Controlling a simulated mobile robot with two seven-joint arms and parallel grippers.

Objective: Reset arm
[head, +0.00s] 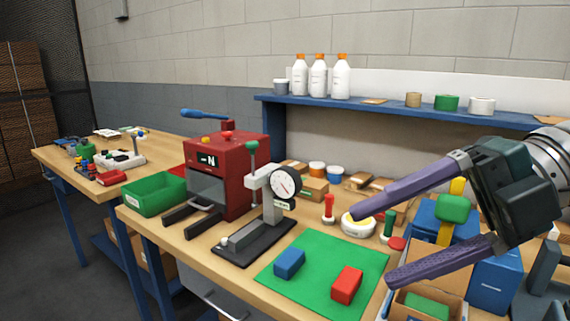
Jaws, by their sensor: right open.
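My right gripper (375,246) comes in from the right in the head view. Its two purple fingers are spread wide, with nothing between the tips. It hangs above the right part of the workbench (185,238), by the right edge of a green mat (318,250). A blue block (289,263) and a red block (347,285) lie apart on the mat, to the left of the fingers. The fingers partly hide the small items behind them. My left gripper is not in view.
A dial gauge on a stand (285,186), a red machine (216,172) and a green bin (154,193) stand left of the mat. A cardboard box (400,310) and blue containers (494,285) crowd the right. A blue shelf (390,107) with bottles (318,78) runs behind.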

